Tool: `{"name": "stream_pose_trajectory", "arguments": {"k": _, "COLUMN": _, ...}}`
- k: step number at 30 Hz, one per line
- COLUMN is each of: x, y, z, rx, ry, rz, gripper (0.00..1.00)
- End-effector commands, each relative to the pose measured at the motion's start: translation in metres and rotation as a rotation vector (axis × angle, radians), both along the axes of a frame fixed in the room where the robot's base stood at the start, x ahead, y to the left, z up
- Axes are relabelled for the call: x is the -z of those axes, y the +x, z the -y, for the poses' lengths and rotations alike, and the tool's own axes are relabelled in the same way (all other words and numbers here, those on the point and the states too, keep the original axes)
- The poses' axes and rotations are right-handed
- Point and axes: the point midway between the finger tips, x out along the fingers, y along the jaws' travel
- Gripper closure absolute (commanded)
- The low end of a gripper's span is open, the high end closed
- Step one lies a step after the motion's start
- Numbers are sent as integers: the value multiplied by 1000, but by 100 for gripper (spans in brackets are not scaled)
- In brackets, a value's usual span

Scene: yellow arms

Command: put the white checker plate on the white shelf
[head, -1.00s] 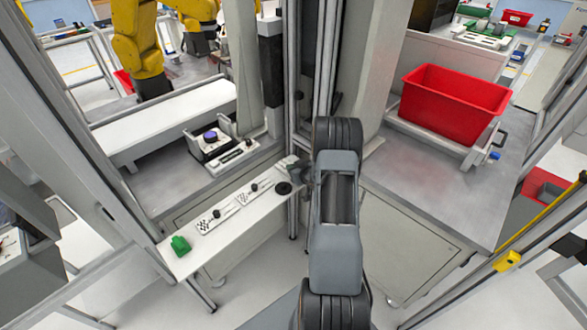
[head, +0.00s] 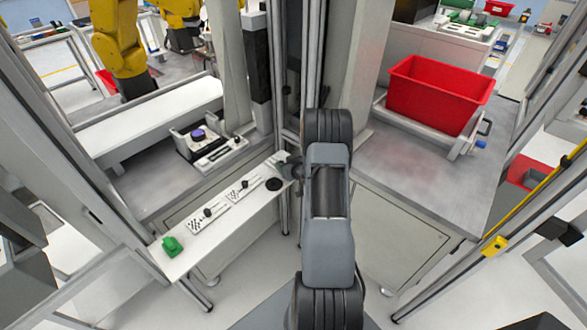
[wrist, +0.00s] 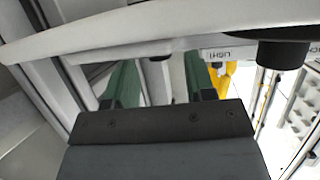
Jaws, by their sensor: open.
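Two white checker plates, one nearer (head: 208,219) and one farther (head: 243,188), lie on a narrow white shelf (head: 225,238) in the head view, each with a black knob. My gripper is at the far right end of this shelf in the head view, mostly hidden by my arm. In the wrist view my gripper (wrist: 160,82) has its two green fingers apart, with no object seen held between them. A white slab with an upside-down label and a black knob (wrist: 283,53) crosses the top of the wrist view; I cannot tell which object it is.
A green object (head: 172,245) sits at the shelf's near left end, and a black disc (head: 274,184) near its right end. Behind is a device with a purple button (head: 198,134). A red bin (head: 438,95) stands on the right bench. Metal posts (head: 285,80) rise close to my arm.

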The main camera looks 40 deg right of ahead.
Motion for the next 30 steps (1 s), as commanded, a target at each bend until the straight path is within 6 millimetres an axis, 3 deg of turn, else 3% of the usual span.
{"name": "stream_pose_trajectory", "arguments": {"k": 9, "x": -24, "y": -58, "z": 0, "rx": 4, "ry": -2, "rz": 1, "gripper": 50}}
{"name": "stream_pose_trajectory", "arguments": {"k": 18, "x": -39, "y": -94, "z": -1, "rx": 0, "ry": -2, "rz": 0, "gripper": 50}}
{"name": "stream_pose_trajectory", "arguments": {"k": 23, "x": -57, "y": -90, "z": -7, "rx": 16, "ry": -51, "rz": -43, "gripper": 50}}
{"name": "stream_pose_trajectory", "arguments": {"k": 26, "x": -83, "y": -79, "z": -19, "rx": 55, "ry": -128, "rz": -123, "gripper": 50}}
{"name": "stream_pose_trajectory", "arguments": {"k": 30, "x": -135, "y": -76, "z": -55, "rx": 140, "ry": -211, "rz": -273, "gripper": 50}}
